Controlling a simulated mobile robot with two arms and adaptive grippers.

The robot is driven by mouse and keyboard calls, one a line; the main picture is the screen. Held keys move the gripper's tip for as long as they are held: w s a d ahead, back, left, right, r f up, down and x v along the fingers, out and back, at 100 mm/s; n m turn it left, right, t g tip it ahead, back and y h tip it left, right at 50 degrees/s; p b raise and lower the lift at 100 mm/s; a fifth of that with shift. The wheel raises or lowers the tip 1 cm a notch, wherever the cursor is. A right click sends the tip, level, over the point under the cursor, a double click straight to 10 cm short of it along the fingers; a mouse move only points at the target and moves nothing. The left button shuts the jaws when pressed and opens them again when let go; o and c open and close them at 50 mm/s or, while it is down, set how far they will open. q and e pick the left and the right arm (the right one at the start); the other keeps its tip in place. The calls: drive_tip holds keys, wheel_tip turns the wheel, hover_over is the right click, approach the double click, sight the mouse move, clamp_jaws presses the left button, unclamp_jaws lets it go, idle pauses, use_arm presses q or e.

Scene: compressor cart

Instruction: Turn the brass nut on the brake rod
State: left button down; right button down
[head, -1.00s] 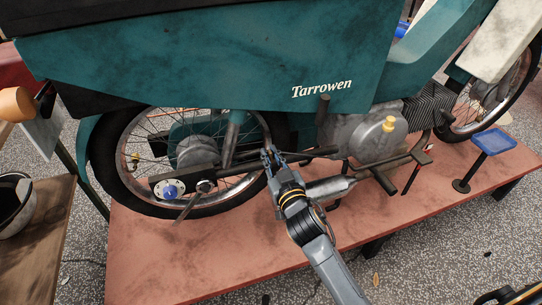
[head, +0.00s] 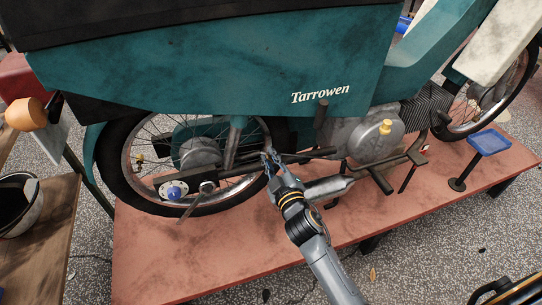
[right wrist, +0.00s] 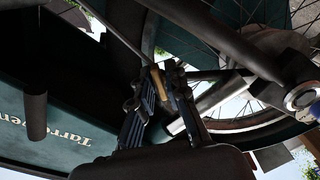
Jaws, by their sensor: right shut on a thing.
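The brass nut (right wrist: 159,82) shows in the right wrist view as a small brass-coloured piece between my right gripper's fingertips. The thin brake rod (right wrist: 118,32) runs up to it from the upper left. My right gripper (head: 269,160) is shut on the nut, just in front of the rear wheel; its fingers also show in the right wrist view (right wrist: 158,92). In the head view the fingers hide the nut. The green moped (head: 200,75), marked "Tarrowen", stands upright. My left gripper is not in view.
The moped stands on a red bench (head: 150,270). The rear wheel (head: 120,185), silencer (head: 328,188) and engine (head: 365,140) are close around my right gripper. A blue tray on a stand (head: 489,142) is at the right. A bowl-like container (head: 20,215) is at the left.

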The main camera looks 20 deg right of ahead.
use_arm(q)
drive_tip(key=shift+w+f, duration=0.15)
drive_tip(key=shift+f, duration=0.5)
use_arm(e)
drive_tip(key=shift+n, duration=0.5)
drive_tip(key=c, duration=1.5)
unclamp_jaws()
drive_tip(key=shift+s, duration=0.15)
drive_tip(key=s, duration=1.1)
drive_tip(key=shift+s+d, duration=0.15)
drive_tip(key=shift+s, duration=0.25)
